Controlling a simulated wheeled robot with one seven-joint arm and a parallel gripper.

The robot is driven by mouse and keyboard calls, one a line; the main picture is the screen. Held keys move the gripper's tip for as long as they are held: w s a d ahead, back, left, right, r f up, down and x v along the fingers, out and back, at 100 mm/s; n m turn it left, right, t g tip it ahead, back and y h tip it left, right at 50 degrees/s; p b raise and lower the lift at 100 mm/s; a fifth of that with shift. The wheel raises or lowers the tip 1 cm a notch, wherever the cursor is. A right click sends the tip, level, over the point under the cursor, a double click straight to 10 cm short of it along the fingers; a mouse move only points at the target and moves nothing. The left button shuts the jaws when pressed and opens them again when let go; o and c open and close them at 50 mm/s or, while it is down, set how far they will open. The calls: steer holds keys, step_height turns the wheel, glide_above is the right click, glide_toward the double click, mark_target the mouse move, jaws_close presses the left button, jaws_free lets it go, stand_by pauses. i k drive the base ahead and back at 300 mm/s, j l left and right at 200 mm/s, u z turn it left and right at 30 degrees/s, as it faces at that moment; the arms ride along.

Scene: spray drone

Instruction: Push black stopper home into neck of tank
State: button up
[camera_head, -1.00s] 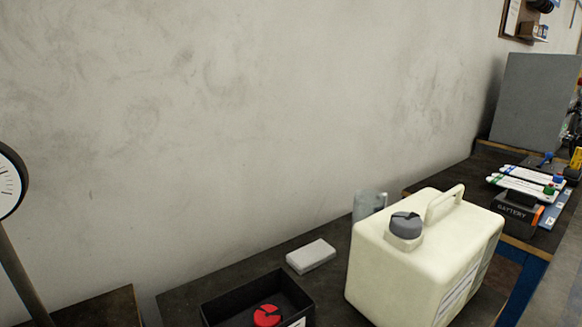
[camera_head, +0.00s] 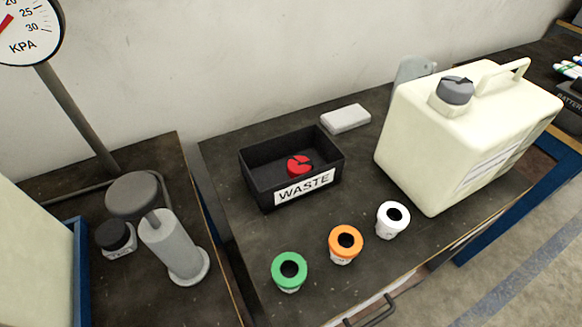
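The cream tank (camera_head: 470,140) stands on the dark table at the right, with a handle on top. A dark grey cap (camera_head: 455,90) with a black wedge-shaped mark sits on its raised neck (camera_head: 452,105). I cannot tell whether this cap is the black stopper, or how deep it sits. A small jar with a black top (camera_head: 115,238) stands on the left table. My gripper is not in view.
A black WASTE box (camera_head: 260,187) holds a red, notched piece (camera_head: 299,165). Green (camera_head: 289,270), orange (camera_head: 345,243) and white (camera_head: 392,219) ringed pots stand in front. A gauge (camera_head: 28,30) and grey cylinder (camera_head: 172,246) stand left. A white block (camera_head: 345,118) lies behind.

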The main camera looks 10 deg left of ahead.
mark_target(113, 235)
steer(key=u, duration=1.4)
